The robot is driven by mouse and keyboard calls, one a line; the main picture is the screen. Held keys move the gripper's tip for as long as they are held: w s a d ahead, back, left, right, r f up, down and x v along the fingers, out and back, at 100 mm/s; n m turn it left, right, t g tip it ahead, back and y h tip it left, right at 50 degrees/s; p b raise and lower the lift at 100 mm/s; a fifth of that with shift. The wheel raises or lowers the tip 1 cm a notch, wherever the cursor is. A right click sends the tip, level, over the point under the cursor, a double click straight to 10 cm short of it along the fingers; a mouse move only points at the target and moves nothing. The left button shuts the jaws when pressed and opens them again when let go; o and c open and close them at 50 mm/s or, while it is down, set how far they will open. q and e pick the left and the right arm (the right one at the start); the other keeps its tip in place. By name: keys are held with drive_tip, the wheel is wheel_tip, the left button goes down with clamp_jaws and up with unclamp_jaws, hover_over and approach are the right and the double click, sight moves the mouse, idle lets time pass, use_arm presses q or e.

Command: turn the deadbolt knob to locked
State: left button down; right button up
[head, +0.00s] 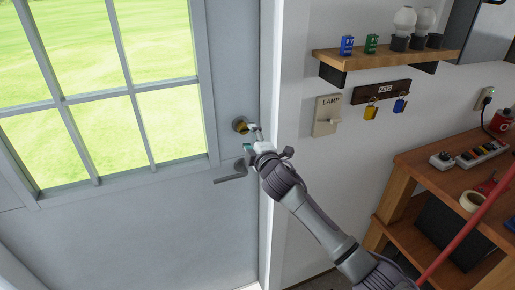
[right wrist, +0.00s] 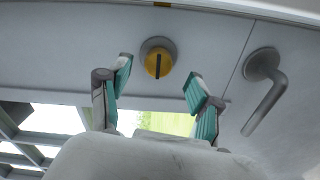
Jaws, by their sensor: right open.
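The deadbolt knob (right wrist: 158,63) is a round yellow disc with a dark bar, set in a grey collar on the grey door (head: 130,235). In the head view the deadbolt (head: 240,125) sits above the door lever (head: 231,173), partly behind my gripper. My right gripper (head: 252,137) is at the door, close to the knob. In the right wrist view its two teal-padded fingers (right wrist: 160,90) are apart, with the knob showing between and beyond them. They look clear of the knob. The dark bar runs up and down in that view. My left gripper is not in view.
The lever handle (right wrist: 264,85) is right of the fingers in the right wrist view. A LAMP switch plate (head: 326,116), a key rack (head: 382,94) and a shelf (head: 385,56) are on the wall. A wooden workbench (head: 440,165) stands at right.

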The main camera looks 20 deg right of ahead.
drive_tip(key=s, duration=0.6)
drive_tip(key=shift+s, duration=0.25)
drive_tip(key=shift+d, duration=0.1)
drive_tip(key=s+d+f+m+g+h, duration=0.1)
drive_tip(key=s+f+m+g, duration=0.25)
drive_tip(key=f, duration=1.25)
drive_tip(key=s+d+f+m+g, duration=0.2)
drive_tip(key=s+f+g, duration=0.15)
drive_tip(key=f, duration=1.25)
drive_tip(key=s+f+m+g+b, duration=0.1)
drive_tip(key=s+f+m+g, duration=0.25)
drive_tip(key=s+f, duration=1.55)
drive_tip(key=s+a+f+m+g, duration=0.1)
drive_tip(key=s+f, duration=0.4)
drive_tip(key=s, duration=0.6)
drive_tip(key=s+f+m+g, duration=0.2)
drive_tip(key=s+f+g, duration=0.1)
drive_tip(key=s, duration=0.7)
drive_tip(key=s+a+f+m+g, duration=0.1)
drive_tip(key=s+f+g, duration=0.1)
drive_tip(key=s+f, duration=0.4)
drive_tip(key=s, duration=0.5)
drive_tip(key=shift+s+a+f+b, duration=0.3)
drive_tip(key=shift+a+b, duration=0.05)
drive_tip(key=shift+b, duration=0.05)
